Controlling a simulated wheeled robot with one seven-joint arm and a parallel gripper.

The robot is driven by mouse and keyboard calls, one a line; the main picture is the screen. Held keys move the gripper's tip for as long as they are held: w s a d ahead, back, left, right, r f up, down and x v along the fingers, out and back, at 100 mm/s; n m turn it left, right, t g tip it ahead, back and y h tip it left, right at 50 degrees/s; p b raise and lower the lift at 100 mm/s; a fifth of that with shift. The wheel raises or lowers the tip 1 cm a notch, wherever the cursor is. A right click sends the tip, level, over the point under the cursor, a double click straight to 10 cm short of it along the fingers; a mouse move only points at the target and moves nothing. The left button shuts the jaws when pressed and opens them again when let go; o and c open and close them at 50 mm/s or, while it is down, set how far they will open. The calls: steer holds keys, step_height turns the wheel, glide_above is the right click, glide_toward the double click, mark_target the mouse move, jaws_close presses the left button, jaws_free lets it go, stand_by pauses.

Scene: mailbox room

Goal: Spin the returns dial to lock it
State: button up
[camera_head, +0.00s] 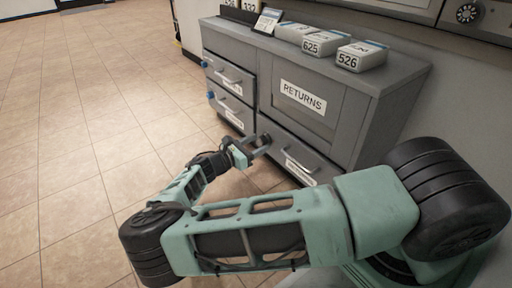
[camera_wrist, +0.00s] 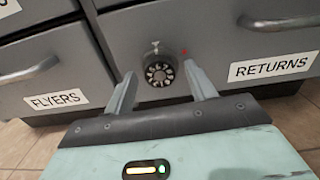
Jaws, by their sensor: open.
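The returns dial (camera_wrist: 159,73) is a small dark round knob with pale marks around its face, on the grey drawer front left of a RETURNS label (camera_wrist: 270,66). A small red mark (camera_wrist: 183,52) shows at its upper right. My gripper (camera_wrist: 161,76) is open and empty, with one finger on each side of the dial in the wrist view. I cannot tell whether the fingers touch it. In the head view my gripper (camera_head: 255,146) is at the low front of the grey cabinet (camera_head: 395,95), and the dial is hard to make out there.
A FLYERS drawer (camera_wrist: 56,100) with a bar handle is left of the dial. The returns drawer's handle (camera_wrist: 280,23) is at upper right. Above is a panel labelled RETURNS (camera_head: 303,97). Numbered boxes (camera_head: 361,56) stand on the cabinet top. Open tiled floor (camera_head: 90,110) is to the left.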

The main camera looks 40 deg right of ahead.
steer(key=c, duration=1)
steer(key=shift+r+p, duration=0.1)
steer(key=shift+p, duration=0.2)
